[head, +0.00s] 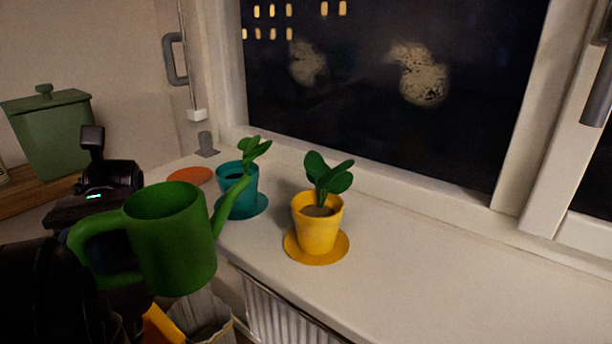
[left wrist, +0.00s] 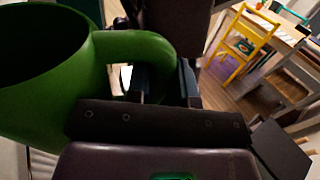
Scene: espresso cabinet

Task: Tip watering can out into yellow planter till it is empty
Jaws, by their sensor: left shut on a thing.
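The green watering can (head: 172,245) is in the air in front of the sill, roughly upright, its spout pointing right and up. The spout tip overlaps the teal pot in the head view, left of the yellow planter. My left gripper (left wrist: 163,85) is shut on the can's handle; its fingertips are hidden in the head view. The can (left wrist: 35,95) also shows in the left wrist view; I cannot make out water inside. The yellow planter (head: 318,232) holds a leafy plant and stands upright on a yellow saucer (head: 341,247). My right gripper is not in view.
A teal pot (head: 243,197) with a plant stands on a teal saucer (head: 262,207), left of the planter. An orange disc (head: 190,175) lies behind it. The window sill (head: 430,285) is clear to the right. A radiator (head: 290,315) is below the sill.

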